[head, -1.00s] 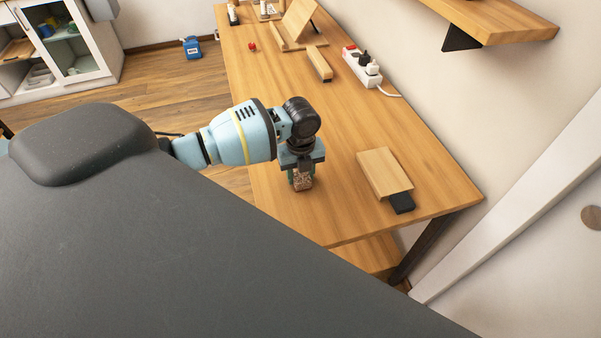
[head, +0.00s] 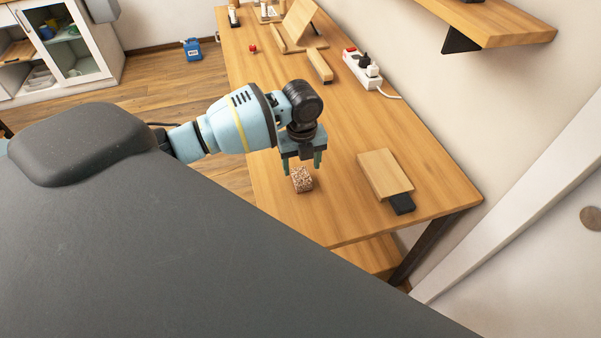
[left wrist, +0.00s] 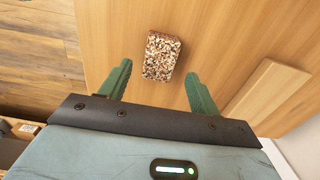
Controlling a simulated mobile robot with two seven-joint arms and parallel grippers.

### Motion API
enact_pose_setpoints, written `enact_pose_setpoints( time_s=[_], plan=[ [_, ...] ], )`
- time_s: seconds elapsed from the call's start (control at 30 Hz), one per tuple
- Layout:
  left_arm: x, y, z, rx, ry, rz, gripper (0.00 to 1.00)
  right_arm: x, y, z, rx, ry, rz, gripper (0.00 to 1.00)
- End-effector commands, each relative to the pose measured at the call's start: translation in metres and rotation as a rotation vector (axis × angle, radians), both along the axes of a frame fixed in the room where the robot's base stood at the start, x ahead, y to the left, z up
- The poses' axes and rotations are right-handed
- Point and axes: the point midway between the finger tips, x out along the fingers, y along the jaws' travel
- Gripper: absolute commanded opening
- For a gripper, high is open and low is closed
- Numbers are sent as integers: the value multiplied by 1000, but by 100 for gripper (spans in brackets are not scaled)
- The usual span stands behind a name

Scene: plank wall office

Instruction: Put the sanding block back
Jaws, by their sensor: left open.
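The sanding block (head: 302,180) is a small speckled brown and white block. It rests on the wooden table near its left edge. My left gripper (head: 302,166) is open and empty, just above the block and apart from it, with its fingers pointing down. In the left wrist view the block (left wrist: 161,56) lies ahead of and between the two spread green fingers of the left gripper (left wrist: 160,85). My right gripper is in neither view.
A flat wooden board (head: 384,174) with a dark piece (head: 402,203) at its near end lies right of the block. A power strip (head: 361,69), a wooden bar (head: 320,66) and a wooden stand (head: 297,24) are farther back. The table (head: 350,215) is clear around the block.

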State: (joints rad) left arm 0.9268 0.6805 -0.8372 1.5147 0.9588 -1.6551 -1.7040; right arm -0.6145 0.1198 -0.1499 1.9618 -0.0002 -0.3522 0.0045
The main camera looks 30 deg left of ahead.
Motion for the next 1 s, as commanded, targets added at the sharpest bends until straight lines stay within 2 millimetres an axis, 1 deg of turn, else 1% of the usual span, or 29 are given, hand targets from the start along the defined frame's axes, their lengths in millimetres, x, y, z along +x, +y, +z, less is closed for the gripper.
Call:
enact_pose_setpoints(
  time_s=[0.03,0.2,0.3,0.4,0.57,1.0],
  plan=[
    [1,0,14,1,-5,-1,62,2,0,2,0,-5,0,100],
    [0,0,45,0,-4,0,62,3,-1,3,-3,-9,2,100],
    [0,0,58,1,-2,0,62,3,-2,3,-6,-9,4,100],
    [0,0,67,0,0,0,62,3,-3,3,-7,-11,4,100],
    [-1,0,72,1,1,0,62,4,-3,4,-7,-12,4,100],
    [0,0,72,1,1,1,62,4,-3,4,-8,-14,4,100]
  ],
)
